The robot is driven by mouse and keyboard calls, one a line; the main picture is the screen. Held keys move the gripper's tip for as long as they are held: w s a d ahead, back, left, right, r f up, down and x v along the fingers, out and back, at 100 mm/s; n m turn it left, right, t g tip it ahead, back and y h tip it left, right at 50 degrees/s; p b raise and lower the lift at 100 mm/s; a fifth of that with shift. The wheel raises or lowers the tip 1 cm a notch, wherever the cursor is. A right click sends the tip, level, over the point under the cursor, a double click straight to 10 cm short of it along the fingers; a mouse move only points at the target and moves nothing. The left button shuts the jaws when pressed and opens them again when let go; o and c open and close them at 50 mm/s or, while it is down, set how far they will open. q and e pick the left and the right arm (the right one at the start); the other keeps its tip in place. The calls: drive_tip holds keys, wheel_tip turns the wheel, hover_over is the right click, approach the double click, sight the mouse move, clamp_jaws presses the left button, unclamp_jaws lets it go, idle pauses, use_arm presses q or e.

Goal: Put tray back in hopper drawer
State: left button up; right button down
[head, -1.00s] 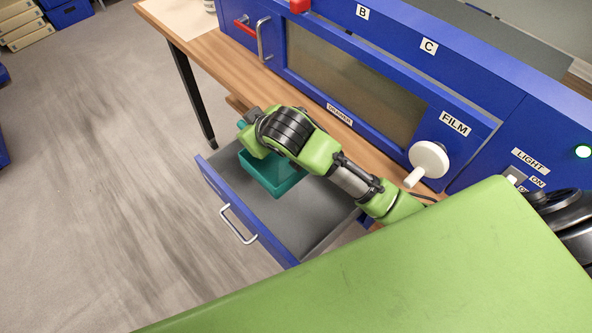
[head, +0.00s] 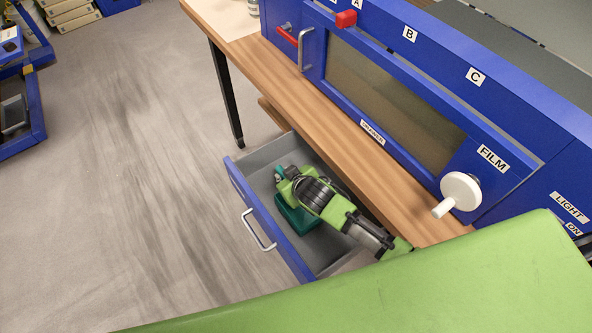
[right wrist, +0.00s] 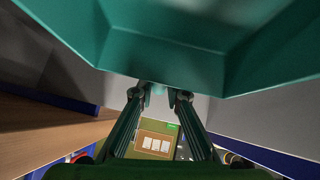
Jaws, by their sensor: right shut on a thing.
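The teal tray (head: 295,220) is at the open hopper drawer, within its walls in the head view. My right arm partly covers it, and I cannot tell whether it rests on the drawer floor. The drawer has a blue front (head: 240,191), a metal handle (head: 259,231) and a grey inside (head: 266,158). In the right wrist view, the tray (right wrist: 205,68) fills the top of the picture, and my right gripper (right wrist: 160,93) is shut on its edge. My left gripper is not in view.
The wooden bench (head: 300,112) stands above and behind the drawer. On it is a long blue machine with a dark window (head: 390,107), a white crank knob (head: 460,192) and a red knob (head: 346,18). The floor in front is clear. Blue shelving (head: 22,115) stands far left.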

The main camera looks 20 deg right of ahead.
drive_tip(key=d, duration=0.2)
drive_tip(key=w+d+p, duration=0.1)
drive_tip(key=shift+w+d+f+p, duration=0.1)
drive_tip(key=shift+w+d+p, duration=0.05)
drive_tip(key=shift+d+p, duration=0.2)
drive_tip(key=shift+f, duration=0.45)
drive_tip(key=shift+a, duration=0.1)
drive_tip(key=c, duration=2)
unclamp_jaws()
drive_tip(key=shift+f, duration=0.15)
